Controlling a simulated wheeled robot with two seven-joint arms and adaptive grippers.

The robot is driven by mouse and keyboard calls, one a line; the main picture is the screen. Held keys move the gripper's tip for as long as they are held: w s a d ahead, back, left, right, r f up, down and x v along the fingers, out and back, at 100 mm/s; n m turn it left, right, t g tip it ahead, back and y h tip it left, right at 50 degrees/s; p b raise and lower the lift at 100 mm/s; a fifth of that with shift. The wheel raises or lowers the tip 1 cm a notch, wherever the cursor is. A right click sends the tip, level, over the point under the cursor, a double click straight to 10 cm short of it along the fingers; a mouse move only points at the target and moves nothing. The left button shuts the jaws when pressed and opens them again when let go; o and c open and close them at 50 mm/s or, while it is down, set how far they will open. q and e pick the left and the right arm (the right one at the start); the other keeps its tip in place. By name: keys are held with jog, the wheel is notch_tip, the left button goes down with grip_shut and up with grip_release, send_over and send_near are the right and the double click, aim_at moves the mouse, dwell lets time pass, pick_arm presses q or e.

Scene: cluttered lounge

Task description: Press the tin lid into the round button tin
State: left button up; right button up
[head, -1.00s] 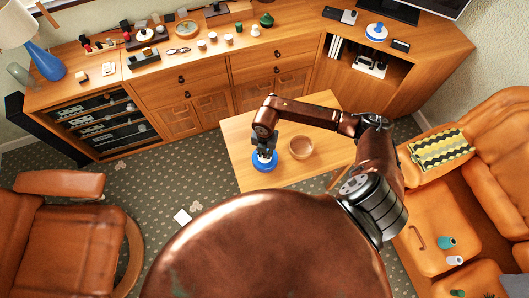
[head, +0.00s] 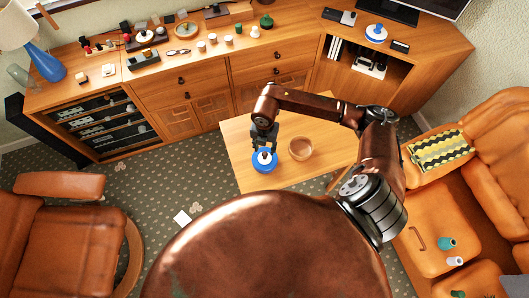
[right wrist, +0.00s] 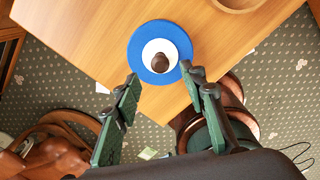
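A round blue piece (head: 257,167) with a white middle and a dark knob lies on the low wooden table near its front left edge. It also shows in the right wrist view (right wrist: 137,50). I take it to be the tin lid; whether a tin is under it I cannot tell. My right gripper (head: 265,145) is just above and behind it in the head view. In the right wrist view its fingers (right wrist: 160,95) are spread apart with nothing between them, and the knob stands clear beyond the tips. My left gripper is not in view.
A round brown bowl (head: 300,147) stands right of the blue piece on the table. A similar blue and white piece (head: 376,32) sits on the sideboard at the back right. An orange armchair (head: 65,230) and sofa (head: 430,215) flank the patterned carpet.

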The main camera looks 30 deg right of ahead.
aim_at(264, 154)
notch_tip(264, 154, up, 6)
jog(key=shift+f, duration=0.15)
dwell(0.6)
